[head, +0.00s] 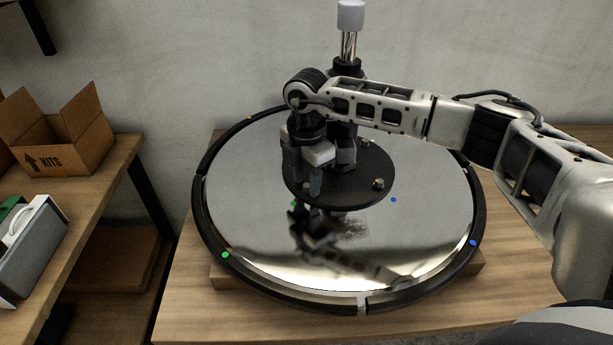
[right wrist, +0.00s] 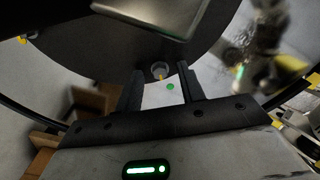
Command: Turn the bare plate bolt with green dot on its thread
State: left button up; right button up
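A round black plate (head: 350,195) sits on a post above a large mirror-like disc (head: 240,190). A bolt (head: 379,183) stands bare at the plate's right front. A green dot (head: 293,204) lies on the disc near the plate's left front, and a blue dot (head: 393,199) near its right. My right gripper (head: 303,180) points down at the plate's left front edge. In the right wrist view its two fingers are open, with a bolt (right wrist: 159,71) between their tips and the green dot (right wrist: 170,86) beside it. Contact with the bolt cannot be told. My left gripper is out of view.
A black ring (head: 208,235) with coloured dots surrounds the disc on a wooden table (head: 185,300). A post with a grey cap (head: 351,16) rises behind the plate. A cardboard box (head: 60,140) and a grey case (head: 32,245) stand on the left shelf.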

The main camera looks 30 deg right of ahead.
grip_shut()
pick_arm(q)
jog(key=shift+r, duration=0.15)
pick_arm(e)
jog(key=shift+m, duration=0.3)
jog(key=shift+m+p, duration=0.65)
jog(key=shift+m, duration=0.25)
jog(key=shift+r+m+p, duration=0.1)
jog(key=shift+m+p, duration=0.3)
jog(key=shift+m, duration=0.3)
pick_arm(q)
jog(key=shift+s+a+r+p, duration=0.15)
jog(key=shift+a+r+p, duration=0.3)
jog(key=shift+p, duration=0.45)
pick_arm(e)
jog(key=shift+m, duration=1.8)
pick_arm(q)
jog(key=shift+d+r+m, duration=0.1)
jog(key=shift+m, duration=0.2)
